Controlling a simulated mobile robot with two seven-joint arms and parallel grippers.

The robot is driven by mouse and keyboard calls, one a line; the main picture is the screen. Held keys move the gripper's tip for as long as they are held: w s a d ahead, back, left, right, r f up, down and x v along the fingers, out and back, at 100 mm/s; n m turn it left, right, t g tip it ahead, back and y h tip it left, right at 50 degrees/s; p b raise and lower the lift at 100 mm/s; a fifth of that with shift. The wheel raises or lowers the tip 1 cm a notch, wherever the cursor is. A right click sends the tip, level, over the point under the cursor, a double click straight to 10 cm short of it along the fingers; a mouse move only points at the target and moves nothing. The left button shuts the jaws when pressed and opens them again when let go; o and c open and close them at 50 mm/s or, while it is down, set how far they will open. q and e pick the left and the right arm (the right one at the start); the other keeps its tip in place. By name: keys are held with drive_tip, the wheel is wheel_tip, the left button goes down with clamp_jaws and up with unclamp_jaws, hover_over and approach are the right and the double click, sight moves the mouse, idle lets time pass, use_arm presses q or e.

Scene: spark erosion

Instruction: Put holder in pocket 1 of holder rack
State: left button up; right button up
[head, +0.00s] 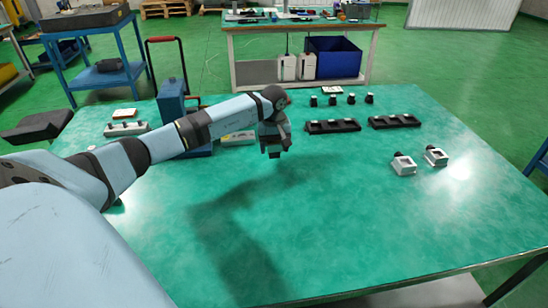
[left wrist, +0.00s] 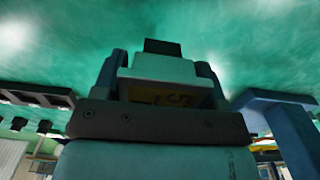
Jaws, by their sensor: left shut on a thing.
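My left gripper (head: 274,146) is shut on a holder and hangs over the middle of the green table. In the left wrist view, the fingers (left wrist: 160,80) stand on both sides of the holder (left wrist: 165,67), a pale block with a dark end piece. In the head view the holder is mostly hidden by my gripper. Two black racks with pockets lie beyond and to the right, a nearer one (head: 332,127) and one farther right (head: 394,121). I cannot tell which is the holder rack, nor its pocket numbers. My right gripper is not in view.
Two pale blocks with dark square tops (head: 404,165) sit at the right. Several small dark pieces (head: 350,99) stand behind the racks. A blue device (head: 172,101) and a pale rack (head: 126,128) are at the left. The table's front and middle (head: 330,225) are clear.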

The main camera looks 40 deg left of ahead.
sight(274, 157)
use_arm(q)
drive_tip(key=shift+f, duration=2.05)
drive_tip(key=shift+f+b, duration=0.15)
drive_tip(key=shift+b, duration=0.2)
drive_tip(key=o, duration=1.2)
